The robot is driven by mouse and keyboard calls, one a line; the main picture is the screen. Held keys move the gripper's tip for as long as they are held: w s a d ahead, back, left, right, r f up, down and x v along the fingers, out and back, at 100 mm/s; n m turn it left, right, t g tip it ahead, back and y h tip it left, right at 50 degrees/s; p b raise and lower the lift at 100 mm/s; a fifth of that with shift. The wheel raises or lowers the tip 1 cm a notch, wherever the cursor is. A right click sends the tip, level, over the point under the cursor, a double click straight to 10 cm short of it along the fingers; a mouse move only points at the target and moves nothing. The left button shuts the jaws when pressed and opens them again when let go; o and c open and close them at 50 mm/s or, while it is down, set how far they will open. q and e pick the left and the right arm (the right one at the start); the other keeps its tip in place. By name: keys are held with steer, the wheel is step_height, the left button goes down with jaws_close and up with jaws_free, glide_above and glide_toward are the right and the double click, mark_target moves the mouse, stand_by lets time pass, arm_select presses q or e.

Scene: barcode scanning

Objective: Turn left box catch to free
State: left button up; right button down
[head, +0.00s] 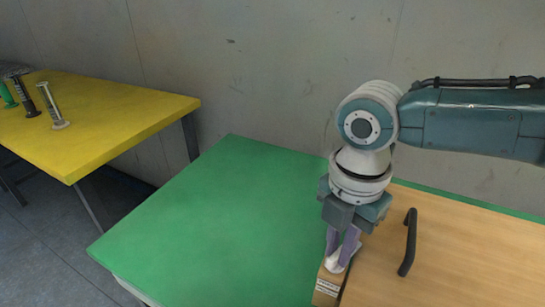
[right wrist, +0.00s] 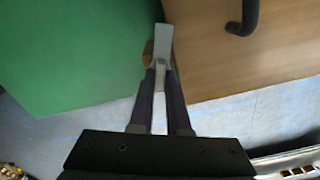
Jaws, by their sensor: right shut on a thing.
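The wooden box (head: 470,250) sits on the green table at the right of the head view; its wooden top also shows in the right wrist view (right wrist: 215,60). The left box catch (head: 334,264) is a small pale piece at the box's left edge, on a small wooden block (head: 327,287) with a label. In the right wrist view the catch (right wrist: 164,42) stretches away from between my fingertips. My right gripper (head: 340,252) points down, its purple fingers shut on the catch; it also shows in the right wrist view (right wrist: 160,72). My left gripper is out of view.
A black curved handle (head: 409,242) stands on the box just right of my right gripper. The green table (head: 215,225) is clear left of the box. A yellow table (head: 110,115) at the far left holds several slim upright items. A grey wall stands behind.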

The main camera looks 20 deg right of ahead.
mark_target(338, 253)
steer(key=shift+n, duration=2.1)
steer(key=c, duration=0.9)
jaws_free()
step_height(338, 253, up, 10)
steer(key=shift+f+p, duration=0.1)
steer(key=shift+p, duration=0.65)
